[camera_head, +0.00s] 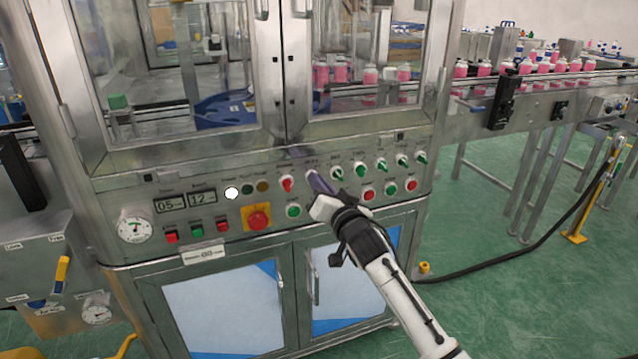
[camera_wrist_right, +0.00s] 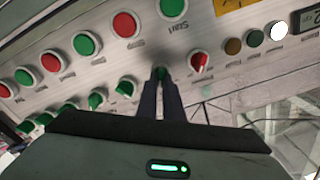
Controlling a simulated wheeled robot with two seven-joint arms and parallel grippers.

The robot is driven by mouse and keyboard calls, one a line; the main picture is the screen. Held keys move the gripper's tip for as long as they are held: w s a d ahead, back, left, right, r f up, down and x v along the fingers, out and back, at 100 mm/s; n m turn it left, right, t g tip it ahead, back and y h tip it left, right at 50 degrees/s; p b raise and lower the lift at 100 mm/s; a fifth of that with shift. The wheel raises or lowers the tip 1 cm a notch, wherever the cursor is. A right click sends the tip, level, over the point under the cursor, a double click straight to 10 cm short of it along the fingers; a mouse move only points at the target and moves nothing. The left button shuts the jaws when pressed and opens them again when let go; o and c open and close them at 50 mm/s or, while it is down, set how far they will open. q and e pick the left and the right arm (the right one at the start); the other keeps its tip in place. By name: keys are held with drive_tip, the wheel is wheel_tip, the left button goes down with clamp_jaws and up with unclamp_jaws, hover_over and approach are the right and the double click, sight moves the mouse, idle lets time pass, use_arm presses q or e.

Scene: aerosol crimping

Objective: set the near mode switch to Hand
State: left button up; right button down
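The control panel carries a row of rotary switches with a red one at the left end and several green ones to its right. My right gripper (camera_head: 318,184) reaches the panel from the lower right, at the switch just right of the red switch (camera_head: 287,184). In the right wrist view, my right gripper (camera_wrist_right: 160,76) has its two dark fingers close together around a small green knob (camera_wrist_right: 160,71), the mode switch, which is mostly hidden between the fingertips. Its turned position and label cannot be read. My left gripper is not in view.
The red switch also shows beside the fingers in the wrist view (camera_wrist_right: 200,62). A green switch (camera_head: 337,173) stands close on the other side. Push buttons, including a green one (camera_head: 293,211), and a red emergency stop (camera_head: 258,217) sit below. Glass doors are above.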

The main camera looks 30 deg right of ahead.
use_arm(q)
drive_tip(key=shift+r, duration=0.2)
use_arm(e)
drive_tip(key=shift+n, duration=0.3)
use_arm(q)
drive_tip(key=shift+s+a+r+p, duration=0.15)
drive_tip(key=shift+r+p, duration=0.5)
drive_tip(key=shift+p, duration=0.55)
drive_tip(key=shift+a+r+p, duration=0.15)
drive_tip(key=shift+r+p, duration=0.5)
drive_tip(key=shift+p, duration=0.55)
use_arm(e)
drive_tip(key=shift+a+n, duration=0.15)
drive_tip(key=shift+n, duration=2.65)
drive_tip(key=shift+a+n, duration=0.15)
drive_tip(key=shift+n, duration=2.65)
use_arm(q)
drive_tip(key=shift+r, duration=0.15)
use_arm(e)
drive_tip(key=shift+n, duration=0.3)
drive_tip(key=c, duration=1.9)
unclamp_jaws()
drive_tip(key=shift+w, duration=0.1)
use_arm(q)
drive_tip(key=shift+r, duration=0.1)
